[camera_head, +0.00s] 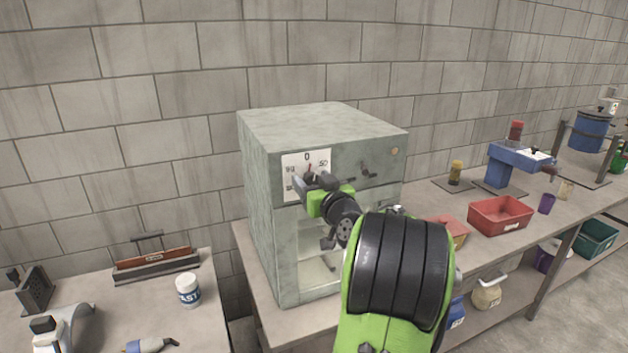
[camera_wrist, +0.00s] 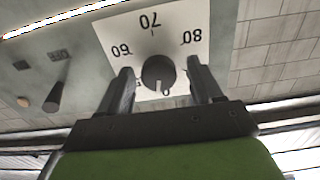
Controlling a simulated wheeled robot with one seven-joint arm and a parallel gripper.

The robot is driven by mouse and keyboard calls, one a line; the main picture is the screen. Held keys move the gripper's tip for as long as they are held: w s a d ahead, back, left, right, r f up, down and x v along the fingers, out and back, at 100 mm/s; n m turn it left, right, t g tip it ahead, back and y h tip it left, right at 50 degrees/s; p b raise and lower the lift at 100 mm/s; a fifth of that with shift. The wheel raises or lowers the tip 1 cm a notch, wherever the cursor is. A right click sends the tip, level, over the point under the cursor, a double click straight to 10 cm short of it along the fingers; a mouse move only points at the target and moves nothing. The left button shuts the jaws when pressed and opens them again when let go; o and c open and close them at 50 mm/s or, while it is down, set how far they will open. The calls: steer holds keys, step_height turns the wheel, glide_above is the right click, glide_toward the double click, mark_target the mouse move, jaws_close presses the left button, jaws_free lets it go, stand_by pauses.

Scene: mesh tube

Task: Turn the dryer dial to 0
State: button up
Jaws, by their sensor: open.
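The dryer (camera_head: 262,205) is a grey-green box cabinet on the bench. Its white dial plate (camera_head: 292,164) shows a 0 at the top in the head view, with my gripper covering much of the rest. In the wrist view the plate (camera_wrist: 112,30) is upside down, and the dark round dial knob (camera_wrist: 158,72) stands in its lower middle. A pale mark on the knob's lower edge lies close to the 0; its exact alignment is hard to tell. My gripper (camera_wrist: 160,78) is open, one finger on each side of the knob. Contact cannot be told.
A smaller dark knob (camera_wrist: 54,97) sits on the panel beside the plate. Red bins (camera_head: 500,216) and a blue machine (camera_head: 518,155) stand right of the dryer. A white jar (camera_head: 188,290) and tools are on the left bench. A block wall stands close behind.

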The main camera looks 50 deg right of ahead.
steer(key=c, duration=1.1)
steer(key=shift+o, duration=0.2)
steer(key=b, duration=0.2)
steer(key=n+b, duration=0.1)
steer(key=b, duration=0.1)
steer(key=shift+f+n, duration=0.25)
steer(key=shift+n, duration=0.05)
steer(key=shift+r+n+b, duration=0.1)
steer(key=shift+n+b, duration=0.4)
steer(key=shift+b, duration=0.4)
steer(key=shift+r, duration=0.15)
steer(key=o, duration=1.1)
steer(key=shift+c, duration=0.2)
